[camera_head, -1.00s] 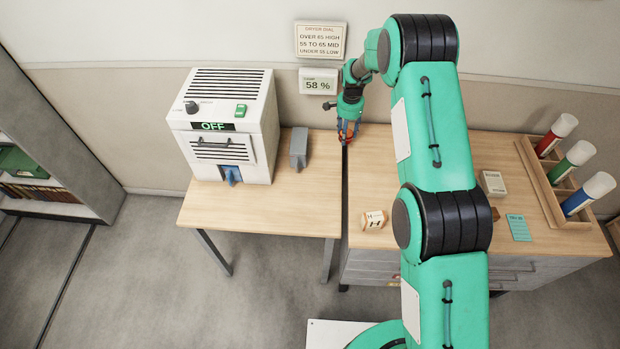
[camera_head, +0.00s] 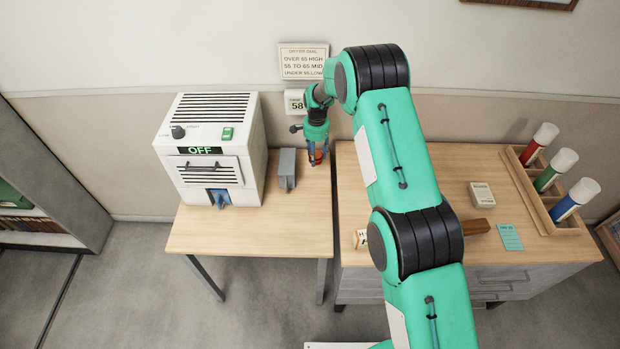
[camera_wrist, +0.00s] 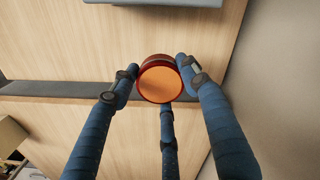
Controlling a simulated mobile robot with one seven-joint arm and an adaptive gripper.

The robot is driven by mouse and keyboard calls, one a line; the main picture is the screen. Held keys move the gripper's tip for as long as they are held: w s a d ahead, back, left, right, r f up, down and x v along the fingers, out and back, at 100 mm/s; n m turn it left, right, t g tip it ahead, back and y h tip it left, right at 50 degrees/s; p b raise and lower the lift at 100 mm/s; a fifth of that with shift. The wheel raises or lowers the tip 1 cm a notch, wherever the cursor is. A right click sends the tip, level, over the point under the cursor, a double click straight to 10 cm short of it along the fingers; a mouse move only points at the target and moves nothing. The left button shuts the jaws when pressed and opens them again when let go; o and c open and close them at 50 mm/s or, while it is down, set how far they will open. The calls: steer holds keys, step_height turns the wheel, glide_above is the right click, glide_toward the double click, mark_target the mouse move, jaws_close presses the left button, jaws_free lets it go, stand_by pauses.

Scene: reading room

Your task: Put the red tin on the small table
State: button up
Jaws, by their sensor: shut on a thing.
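My gripper (camera_head: 317,157) is shut on the red tin, with its fingers pointing down. In the wrist view the tin (camera_wrist: 159,82) shows a red rim and an orange end face, held between the dark blue fingers (camera_wrist: 160,85). The small table (camera_head: 240,233) has a light wood top and stands left of the drawer cabinet. The gripper is over its back right part, near the right edge. I cannot tell whether the tin touches the top.
A white dryer (camera_head: 245,150) marked OFF stands on the small table, with a grey upright object (camera_head: 287,170) beside it, close left of my gripper. The cabinet top (camera_head: 450,165) holds a rack of tubes, a small box and a wooden block. The small table's front is clear.

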glide_above(315, 173)
steer(key=shift+d+f, duration=0.1)
steer(key=shift+f, duration=2.2)
steer(key=shift+f+b, duration=0.3)
steer(key=shift+f, duration=1.55)
steer(key=shift+f, duration=0.15)
steer(key=o, duration=1.2)
step_height(315, 173, up, 12)
steer(key=shift+r+p, duration=0.15)
steer(key=shift+p, duration=0.3)
